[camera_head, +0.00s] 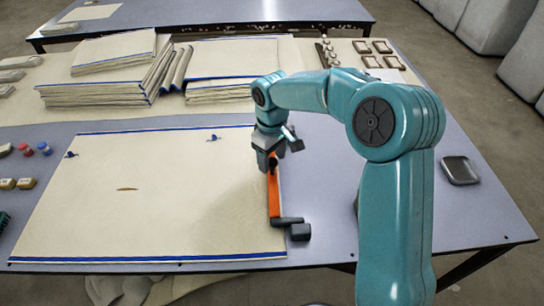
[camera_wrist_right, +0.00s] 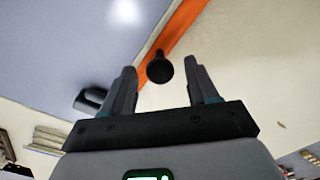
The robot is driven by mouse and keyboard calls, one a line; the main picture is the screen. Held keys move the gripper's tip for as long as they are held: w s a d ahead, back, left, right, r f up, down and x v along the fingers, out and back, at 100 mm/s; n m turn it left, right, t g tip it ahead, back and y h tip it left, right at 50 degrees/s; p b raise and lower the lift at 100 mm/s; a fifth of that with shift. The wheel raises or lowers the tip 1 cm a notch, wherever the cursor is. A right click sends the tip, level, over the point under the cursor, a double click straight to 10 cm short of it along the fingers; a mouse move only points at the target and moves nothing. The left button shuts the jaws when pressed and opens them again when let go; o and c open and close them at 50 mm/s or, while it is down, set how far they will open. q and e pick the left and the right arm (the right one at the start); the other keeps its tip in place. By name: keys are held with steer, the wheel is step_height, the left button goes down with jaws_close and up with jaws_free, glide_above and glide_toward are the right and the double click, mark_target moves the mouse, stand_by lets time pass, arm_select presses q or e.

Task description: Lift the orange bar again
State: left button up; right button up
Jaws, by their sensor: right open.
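The orange bar (camera_head: 274,197) lies along the right edge of the large cream cloth (camera_head: 150,200) with blue hems. In the wrist view the orange bar (camera_wrist_right: 180,32) runs diagonally, with a round black knob (camera_wrist_right: 159,67) on it. My right gripper (camera_head: 271,166) is over the bar's far end. In the wrist view its two fingers are spread apart, with the knob showing between them and no finger seen closed on it. Whether the fingers touch the knob cannot be told. My left gripper is in neither view.
A dark block (camera_head: 300,232) with a short arm sits at the bar's near end. Folded cloth stacks (camera_head: 105,92) stand at the back. A small dark tray (camera_head: 460,170) is at the right. Small blue clips (camera_head: 71,154) lie on the cloth. The table right of the bar is mostly clear.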

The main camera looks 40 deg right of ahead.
jaws_close()
steer(key=shift+d+r, duration=0.1)
steer(key=s+d+t+y+b, duration=0.6)
steer(key=d+y+b, duration=0.3)
steer(key=y+b, duration=0.3)
steer(key=shift+d+t+b, duration=0.3)
steer(key=shift+t+b, duration=0.5)
steer(key=shift+b, duration=0.45)
